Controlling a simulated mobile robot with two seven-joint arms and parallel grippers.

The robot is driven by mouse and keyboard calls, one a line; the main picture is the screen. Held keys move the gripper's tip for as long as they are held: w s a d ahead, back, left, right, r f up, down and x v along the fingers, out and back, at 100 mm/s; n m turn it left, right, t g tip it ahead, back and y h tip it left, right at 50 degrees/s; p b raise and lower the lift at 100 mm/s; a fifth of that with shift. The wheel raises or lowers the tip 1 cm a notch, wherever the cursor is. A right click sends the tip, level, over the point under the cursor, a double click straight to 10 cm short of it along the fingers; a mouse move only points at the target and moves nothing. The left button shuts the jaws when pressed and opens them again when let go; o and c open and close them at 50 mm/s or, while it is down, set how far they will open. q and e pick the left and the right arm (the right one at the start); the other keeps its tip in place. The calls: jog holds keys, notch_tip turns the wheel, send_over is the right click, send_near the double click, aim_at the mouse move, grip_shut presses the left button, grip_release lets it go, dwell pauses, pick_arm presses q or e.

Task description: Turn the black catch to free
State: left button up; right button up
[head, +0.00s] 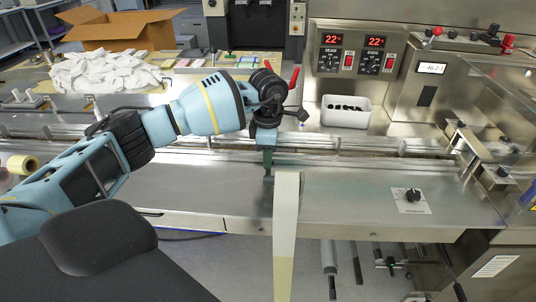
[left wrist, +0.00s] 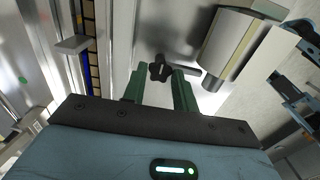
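The black catch (left wrist: 159,70) shows in the left wrist view as a lobed black knob with a dark bar reaching to the right, over a bright metal surface. My left gripper (left wrist: 158,82) is open, its two green fingers apart, with the knob in line with the gap between their tips. Whether the tips reach around the knob or stop short of it I cannot tell. In the head view my left gripper (head: 268,170) points down over the steel machine bed, just left of the pale film web; I cannot make out the catch there.
The pale film web (head: 287,225) hangs close to the gripper, and a pale roller (left wrist: 233,45) is right of the catch. A black dial (head: 413,195) sits on the steel deck at right. Metal rails (head: 360,145) and a white bin (head: 345,112) lie behind.

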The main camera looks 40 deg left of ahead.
pick_arm(q)
jog(key=c, duration=0.5)
pick_arm(e)
jog(key=shift+s, duration=0.25)
pick_arm(q)
jog(key=shift+m, duration=0.3)
pick_arm(e)
jog(key=shift+f, duration=0.1)
pick_arm(q)
jog(key=m, duration=0.5)
jog(key=m+b, duration=0.1)
jog(key=m, duration=0.4)
jog(key=shift+f, duration=0.1)
jog(key=m+b, duration=0.1)
jog(key=m, duration=0.4)
jog(key=shift+m, duration=0.3)
pick_arm(e)
jog(key=shift+s+f, duration=0.25)
jog(key=shift+f, duration=0.25)
jog(key=shift+s+f, duration=0.2)
jog(key=shift+f, duration=0.3)
pick_arm(q)
jog(key=o, duration=1)
jog(key=shift+r, duration=0.2)
